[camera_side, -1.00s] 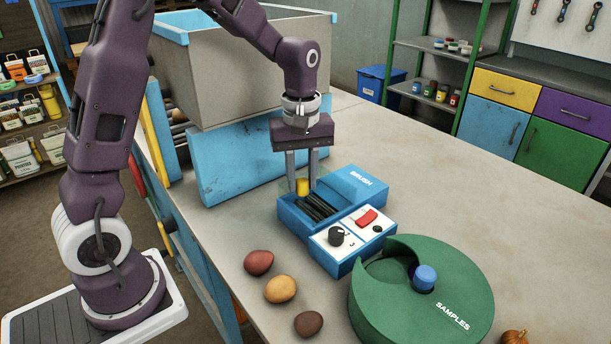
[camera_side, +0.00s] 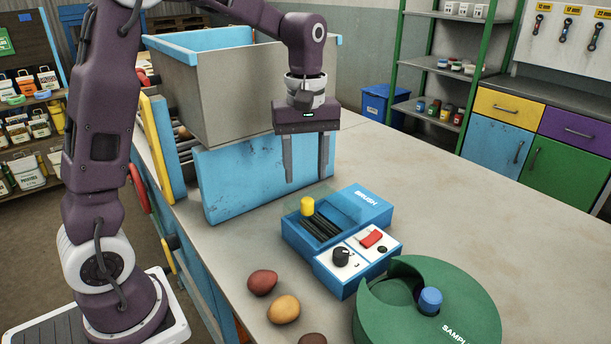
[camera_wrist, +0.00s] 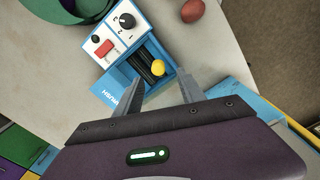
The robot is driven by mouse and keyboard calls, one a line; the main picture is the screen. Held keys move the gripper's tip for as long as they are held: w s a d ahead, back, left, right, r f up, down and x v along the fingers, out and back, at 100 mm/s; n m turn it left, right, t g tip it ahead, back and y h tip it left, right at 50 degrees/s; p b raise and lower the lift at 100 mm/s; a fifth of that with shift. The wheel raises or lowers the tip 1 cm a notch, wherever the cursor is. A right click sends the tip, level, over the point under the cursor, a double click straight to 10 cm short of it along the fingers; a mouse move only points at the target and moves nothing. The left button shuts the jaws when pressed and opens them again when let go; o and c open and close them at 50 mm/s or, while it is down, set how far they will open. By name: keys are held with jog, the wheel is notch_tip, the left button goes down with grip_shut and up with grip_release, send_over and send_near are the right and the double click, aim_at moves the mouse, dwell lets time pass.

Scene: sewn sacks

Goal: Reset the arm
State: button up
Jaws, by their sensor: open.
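My gripper (camera_side: 307,172) is open and empty. In the side view it hangs fingers-down above the table, clear of the blue brush machine (camera_side: 372,203) below it. Nothing is between the fingers.
A grey hopper (camera_side: 222,98) with blue trim stands behind the gripper. A green samples drum (camera_side: 470,310) sits at front right. Several potato-like lumps, one yellow (camera_side: 284,309), lie in front of the machine. The table's right side is clear.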

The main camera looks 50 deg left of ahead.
jog(key=s+d+r+m+t, duration=0.2)
jog(key=s+m, duration=0.4)
jog(key=s, duration=0.4)
jog(key=s+d+r+m+t, duration=0.2)
jog(key=s+m, duration=0.4)
jog(key=s, duration=0.5)
jog(key=shift+s+d+r+m+t, duration=0.2)
jog(key=shift+d+m+t, duration=0.2)
jog(key=shift+d+t, duration=0.55)
jog(key=shift+d, duration=0.1)
